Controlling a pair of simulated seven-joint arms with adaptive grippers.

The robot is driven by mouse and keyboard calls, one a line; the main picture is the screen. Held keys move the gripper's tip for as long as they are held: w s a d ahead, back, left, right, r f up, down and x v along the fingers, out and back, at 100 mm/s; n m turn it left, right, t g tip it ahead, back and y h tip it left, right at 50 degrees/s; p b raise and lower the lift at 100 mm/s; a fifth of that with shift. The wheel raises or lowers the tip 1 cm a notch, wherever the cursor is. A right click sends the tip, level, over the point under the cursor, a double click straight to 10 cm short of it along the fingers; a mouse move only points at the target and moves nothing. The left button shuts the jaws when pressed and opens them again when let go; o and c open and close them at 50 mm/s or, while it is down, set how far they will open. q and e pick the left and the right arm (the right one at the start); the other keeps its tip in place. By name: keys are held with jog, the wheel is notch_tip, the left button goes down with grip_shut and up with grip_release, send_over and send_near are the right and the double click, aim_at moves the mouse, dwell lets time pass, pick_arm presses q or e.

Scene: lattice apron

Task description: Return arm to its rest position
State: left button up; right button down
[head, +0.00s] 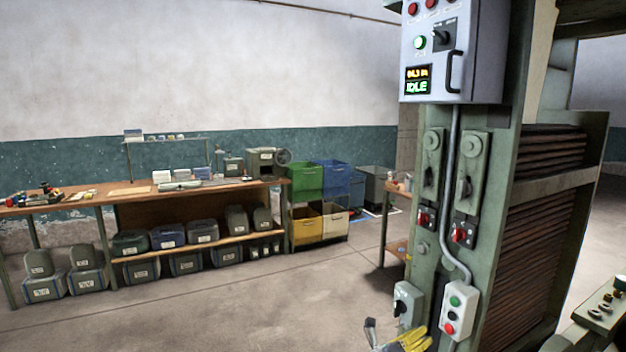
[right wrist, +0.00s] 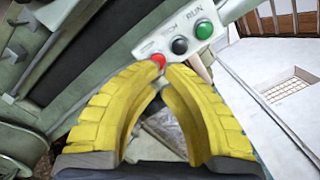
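My right gripper (head: 408,341) has yellow fingers and shows at the bottom edge of the head view, just below and left of a small white button box (head: 457,313). In the right wrist view the fingers of the right gripper (right wrist: 163,70) arch together and their tips meet or nearly meet, with nothing seen held between them. The button box (right wrist: 181,44) lies just beyond the tips there, with red, black and green buttons. The red button is right at the tips; I cannot tell whether they touch it. My left gripper is in neither view.
A green machine column (head: 437,235) carries a grey control box (head: 452,50) reading IDLE, switches and a conduit. A workbench (head: 150,197) with several bins stands along the back wall. A console (head: 600,312) is at the lower right. Open floor (head: 240,310) lies left.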

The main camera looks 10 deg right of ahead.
jog(key=w+a+f+n+t+y, duration=0.1)
jog(key=w+a+n+t+y, duration=0.3)
jog(key=w+a+n+t, duration=0.85)
jog(key=s+a+f+n+y, duration=0.2)
jog(key=s+f+n+y, duration=0.2)
jog(key=f+n+y, duration=0.6)
jog(key=s+a+f+n+g+y, duration=0.15)
jog(key=s+f+n, duration=0.3)
jog(key=f, duration=0.45)
jog(key=s+a+f+n+g+y, duration=0.1)
jog(key=s+a+f+n+g, duration=0.25)
jog(key=f, duration=0.55)
jog(key=s+a+f+n+g+y, duration=0.1)
jog(key=s+a+f+n+y, duration=0.1)
jog(key=s+f+n, duration=0.55)
jog(key=s+d+f+n+g, duration=0.3)
jog(key=s+f+g, duration=0.3)
jog(key=s+f, duration=1.6)
jog(key=s+d+f+n+g, duration=0.1)
jog(key=s+d+f+g, duration=0.1)
jog(key=s, duration=1.5)
jog(key=s+d+f+n+g+h, duration=0.1)
jog(key=s+d+f+g, duration=0.2)
jog(key=s, duration=1.4)
notch_tip(320, 180, down, 3)
jog(key=shift+d+r+n+g, duration=0.15)
jog(key=shift+d+n+g, duration=0.25)
jog(key=shift+d, duration=0.1)
